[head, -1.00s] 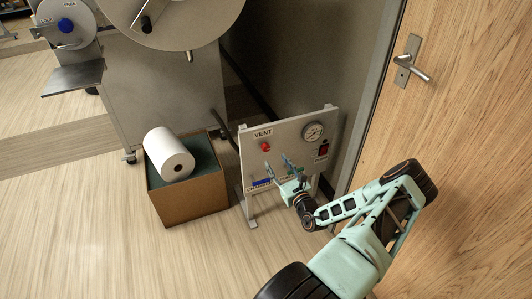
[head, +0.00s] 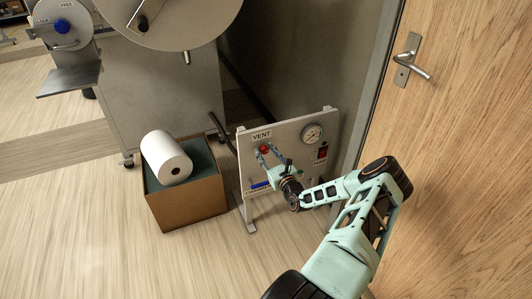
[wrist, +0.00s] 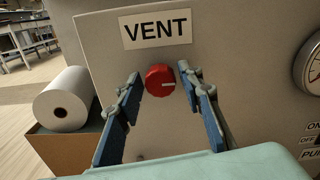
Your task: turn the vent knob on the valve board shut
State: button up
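The valve board (head: 300,133) stands upright on the floor beside the door. In the head view the knob (head: 264,149) shows just beyond the fingertips. My gripper (wrist: 160,85) is open, one blue-padded finger on each side of the knob. It also shows in front of the board in the head view (head: 267,152). A gap shows between the knob and each finger, so the knob is not gripped.
A gauge (head: 312,134) and a red switch (head: 322,153) are on the board's right side. A blue handle (head: 260,185) is low on the board. A box (head: 190,205) with a white roll (head: 166,158) stands left. A wooden door (head: 470,120) is at right.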

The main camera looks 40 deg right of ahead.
jog(key=c, duration=0.8)
jog(key=shift+m, duration=0.3)
jog(key=m+p, duration=0.1)
jog(key=m, duration=0.1)
jog(key=shift+m, duration=0.3)
jog(key=m, duration=0.3)
jog(key=shift+m, duration=0.3)
jog(key=m, duration=0.5)
jog(key=shift+f+m, duration=0.15)
jog(key=shift+m, duration=0.15)
jog(key=m, duration=0.5)
jog(key=shift+m, duration=0.4)
